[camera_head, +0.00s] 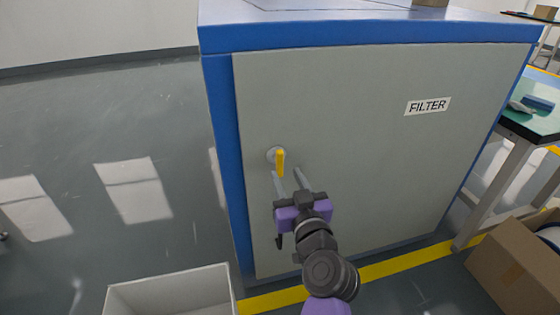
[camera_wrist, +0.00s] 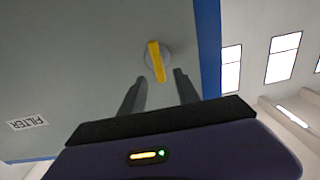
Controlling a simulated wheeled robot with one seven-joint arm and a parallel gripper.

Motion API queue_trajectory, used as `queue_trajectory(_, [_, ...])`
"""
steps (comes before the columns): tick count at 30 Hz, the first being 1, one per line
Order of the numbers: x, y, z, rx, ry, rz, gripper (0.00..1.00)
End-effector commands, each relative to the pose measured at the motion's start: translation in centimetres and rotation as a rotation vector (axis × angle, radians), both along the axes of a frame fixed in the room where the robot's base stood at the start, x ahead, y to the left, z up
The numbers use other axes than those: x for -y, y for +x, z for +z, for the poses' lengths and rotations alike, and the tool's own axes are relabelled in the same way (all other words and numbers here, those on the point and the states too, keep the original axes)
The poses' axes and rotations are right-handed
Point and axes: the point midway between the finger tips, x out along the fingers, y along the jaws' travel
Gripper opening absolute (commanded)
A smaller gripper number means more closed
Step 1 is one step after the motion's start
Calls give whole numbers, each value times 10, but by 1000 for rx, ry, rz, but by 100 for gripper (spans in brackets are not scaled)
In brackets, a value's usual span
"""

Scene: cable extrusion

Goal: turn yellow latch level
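The yellow latch (camera_head: 281,162) is a short handle on a round pale mount near the left edge of the grey cabinet door. In the head view it hangs roughly upright, pointing down. It also shows in the wrist view (camera_wrist: 157,62), where it looks slightly tilted. I see no contact with the latch.
The blue-framed cabinet (camera_head: 218,130) has a FILTER label (camera_head: 427,106) on its door. A white open bin (camera_head: 170,292) stands on the floor at lower left. A cardboard box (camera_head: 515,268) and a table (camera_head: 530,125) are at right.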

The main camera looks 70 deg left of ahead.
Motion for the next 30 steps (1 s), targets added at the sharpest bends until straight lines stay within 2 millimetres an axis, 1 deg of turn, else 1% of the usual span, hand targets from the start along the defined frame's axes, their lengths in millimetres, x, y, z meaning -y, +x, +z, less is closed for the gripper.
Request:
queue_trajectory(5, [-18, 3, -1, 6, 1, -2, 38])
queue_trajectory(12, [-53, 7, -1, 5, 0, -3, 38])
queue_trajectory(15, [-64, 9, -2, 5, 0, -4, 38])
queue_trajectory(21, [-74, 11, -1, 5, 0, -5, 38])
queue_trajectory(29, [-75, 11, 0, 5, 0, -6, 38])
queue_trajectory(30, [-75, 11, 0, 5, 0, -6, 34])
